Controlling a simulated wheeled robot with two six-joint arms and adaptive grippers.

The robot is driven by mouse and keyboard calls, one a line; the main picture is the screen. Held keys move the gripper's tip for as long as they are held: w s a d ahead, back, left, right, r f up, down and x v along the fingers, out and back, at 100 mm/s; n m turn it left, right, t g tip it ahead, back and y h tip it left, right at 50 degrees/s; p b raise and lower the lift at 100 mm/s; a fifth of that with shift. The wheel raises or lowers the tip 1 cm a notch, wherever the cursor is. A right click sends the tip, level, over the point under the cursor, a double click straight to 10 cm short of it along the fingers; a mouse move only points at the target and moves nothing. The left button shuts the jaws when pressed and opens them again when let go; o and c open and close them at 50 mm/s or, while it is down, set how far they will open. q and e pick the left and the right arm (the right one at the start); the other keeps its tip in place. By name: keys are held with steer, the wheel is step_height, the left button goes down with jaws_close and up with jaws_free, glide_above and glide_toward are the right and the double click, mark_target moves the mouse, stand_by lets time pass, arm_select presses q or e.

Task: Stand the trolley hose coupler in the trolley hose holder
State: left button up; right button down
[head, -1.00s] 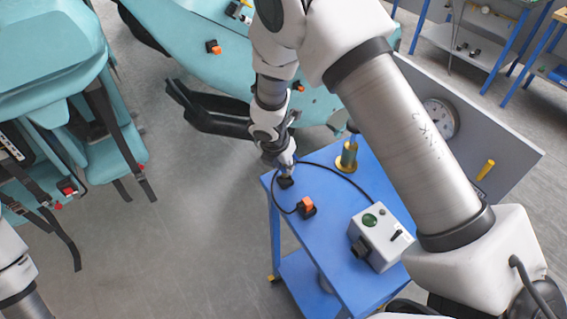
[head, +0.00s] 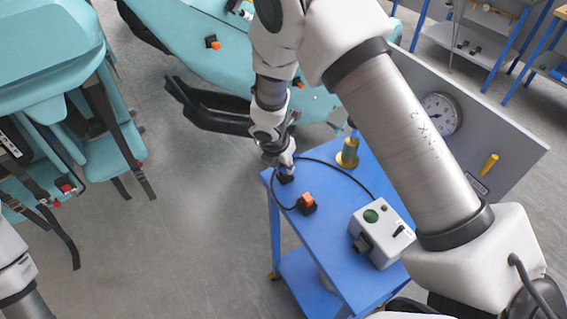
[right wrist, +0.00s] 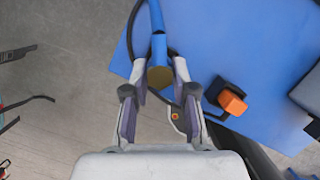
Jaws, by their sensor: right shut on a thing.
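My right gripper (head: 286,172) is low over the left corner of the blue trolley top. It also shows in the right wrist view (right wrist: 159,72), its fingers closed around a blue cylinder with a brass-brown end, which looks like the hose coupler (right wrist: 158,50). The head view mostly hides this piece behind the gripper. A small dark part shows just under the fingertips; I cannot tell what it is. A brass upright fitting with a round base (head: 348,155) stands near the trolley's back edge, apart from the gripper; it may be the hose holder. My left gripper is out of view.
A black block with an orange top (head: 307,203) sits close to the gripper. A grey box with a green button (head: 383,232) stands farther right. A black hose (head: 340,172) curves across the trolley. A panel with a gauge (head: 441,115) rises behind.

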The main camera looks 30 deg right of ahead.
steer(key=shift+f+b, duration=0.4)
steer(key=shift+f, duration=0.1)
steer(key=c, duration=0.9)
jaws_free()
steer(key=shift+o, duration=0.2)
steer(key=shift+r, duration=0.1)
steer(key=v, duration=1.2)
